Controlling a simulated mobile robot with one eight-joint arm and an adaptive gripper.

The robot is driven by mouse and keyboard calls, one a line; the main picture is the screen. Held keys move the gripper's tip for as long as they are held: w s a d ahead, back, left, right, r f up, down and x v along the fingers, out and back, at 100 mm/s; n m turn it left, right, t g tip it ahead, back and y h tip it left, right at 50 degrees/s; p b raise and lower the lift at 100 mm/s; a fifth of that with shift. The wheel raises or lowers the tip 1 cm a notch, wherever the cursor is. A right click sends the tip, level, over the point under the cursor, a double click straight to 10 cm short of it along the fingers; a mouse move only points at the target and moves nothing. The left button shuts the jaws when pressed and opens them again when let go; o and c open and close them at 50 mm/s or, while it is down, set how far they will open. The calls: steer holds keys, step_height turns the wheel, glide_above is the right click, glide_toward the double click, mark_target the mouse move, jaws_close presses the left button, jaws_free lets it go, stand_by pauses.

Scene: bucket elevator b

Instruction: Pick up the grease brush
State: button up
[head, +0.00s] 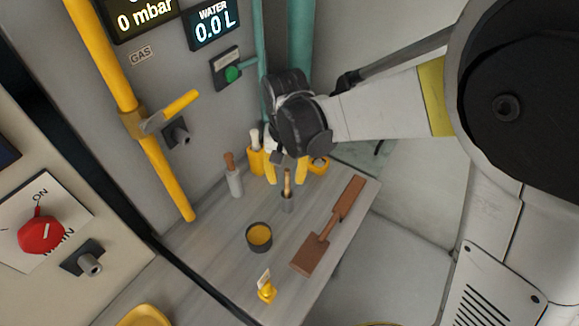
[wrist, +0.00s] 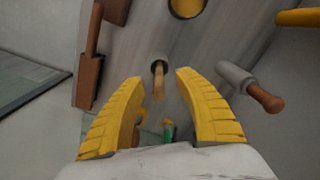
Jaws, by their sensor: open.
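A wooden-handled tool, which looks like the grease brush (head: 287,184), stands upright in a small dark holder (head: 287,206) on the bench. I cannot see its bristles. My gripper (head: 286,172) is open, with its yellow fingers pointing down around the top of the handle in the head view. In the wrist view, the handle (wrist: 158,84) shows between the open fingers (wrist: 160,77), with no visible contact. A dark pot with yellow contents (head: 259,237) stands in front of the holder.
A grey cylinder with a brown handle (head: 234,180) stands to the left. A yellow cup with a white handle (head: 256,158) is behind. A brown paddle (head: 325,236) lies on the right. A small yellow object with a tag (head: 267,291) is near the front.

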mark_target(287, 187)
steer(key=f+b, duration=0.1)
steer(key=f, duration=0.1)
steer(key=f+b, duration=0.1)
steer(key=f, duration=0.2)
steer(key=shift+w+d+f, duration=0.1)
steer(key=shift+w+f, duration=0.1)
steer(key=shift+f, duration=0.1)
steer(key=shift+r, duration=0.1)
jaws_close()
